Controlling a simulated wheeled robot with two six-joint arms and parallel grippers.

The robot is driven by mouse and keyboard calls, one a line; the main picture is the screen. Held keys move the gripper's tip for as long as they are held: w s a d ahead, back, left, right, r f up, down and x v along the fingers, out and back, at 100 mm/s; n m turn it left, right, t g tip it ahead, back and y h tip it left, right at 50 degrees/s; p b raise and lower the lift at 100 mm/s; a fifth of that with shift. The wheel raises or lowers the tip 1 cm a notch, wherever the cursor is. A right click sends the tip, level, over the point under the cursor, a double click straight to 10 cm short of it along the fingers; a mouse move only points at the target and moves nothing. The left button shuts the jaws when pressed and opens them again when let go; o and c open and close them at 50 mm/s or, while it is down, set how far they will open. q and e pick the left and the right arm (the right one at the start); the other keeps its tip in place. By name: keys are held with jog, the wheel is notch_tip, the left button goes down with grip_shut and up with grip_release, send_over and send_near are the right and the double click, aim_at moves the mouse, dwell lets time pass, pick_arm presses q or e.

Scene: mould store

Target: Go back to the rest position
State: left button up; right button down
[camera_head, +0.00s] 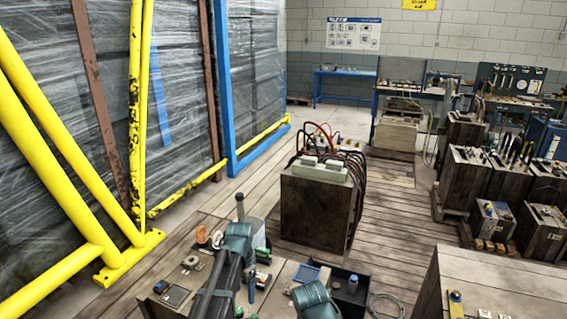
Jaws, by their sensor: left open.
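My left arm rises from the bottom edge, left of centre, over a cluttered worktop. Its left gripper (240,212) is at the far end of the arm, small and partly hidden by the teal joint. It is open, and I see nothing held in it. A teal part of my right arm shows at the bottom centre; its gripper is not in view.
The worktop (215,222) carries small tools, with a dark open bin (352,285) at its right. A cabinet (315,208) with hoses stands beyond. Yellow rails (50,130) run along the left. Mould blocks (470,175) stand at right. Plank floor between is partly clear.

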pick_arm(q)
jog(key=s+d+r+n+p, duration=0.1)
jog(key=s+d, duration=0.2)
jog(key=s, duration=0.3)
jog(key=s+d+r+n+p, duration=0.1)
jog(key=s+d+n, duration=0.1)
jog(key=s, duration=0.5)
jog(key=s+d+r+n+y+p, duration=0.1)
jog(key=s+d+r, duration=0.1)
jog(key=s, duration=0.5)
jog(key=shift+d, duration=0.9)
